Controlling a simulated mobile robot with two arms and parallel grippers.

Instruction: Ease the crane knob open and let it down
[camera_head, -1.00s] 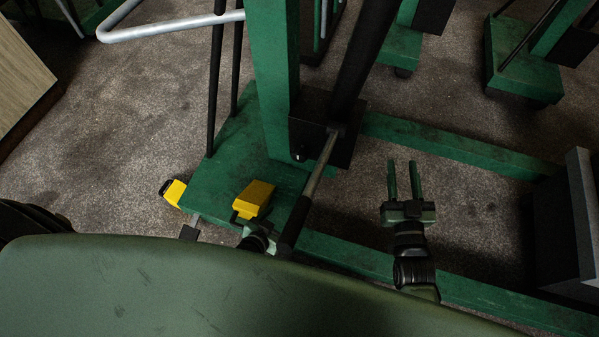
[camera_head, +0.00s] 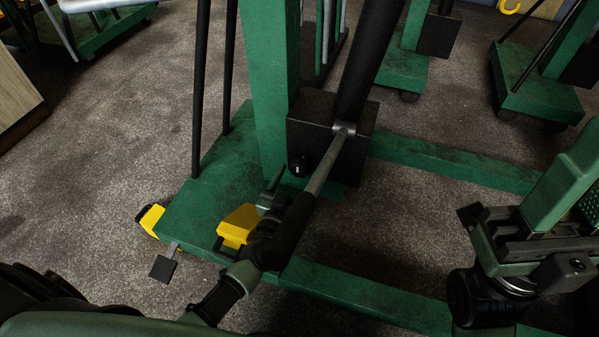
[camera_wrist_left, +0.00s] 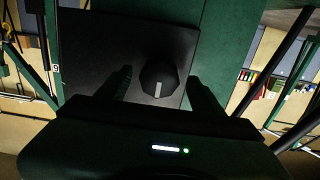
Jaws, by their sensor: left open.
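The crane knob (camera_head: 297,167) is a small black knob with a white mark, low on the front of the black pump block (camera_head: 325,140). In the left wrist view the knob (camera_wrist_left: 158,75) stands between the two spread fingers of my left gripper (camera_wrist_left: 160,92), with a gap on each side. Its white line is upright there. In the head view my left gripper (camera_head: 275,186) is just below and left of the knob, partly hidden by the pump handle (camera_head: 300,220). My right gripper (camera_head: 575,185) is empty at the right edge, its fingers apart and partly cut off.
The pump handle slants down in front of the green crane base (camera_head: 205,200), across my left gripper. Green legs (camera_head: 450,160) run right. Bare floor (camera_head: 110,130) lies left.

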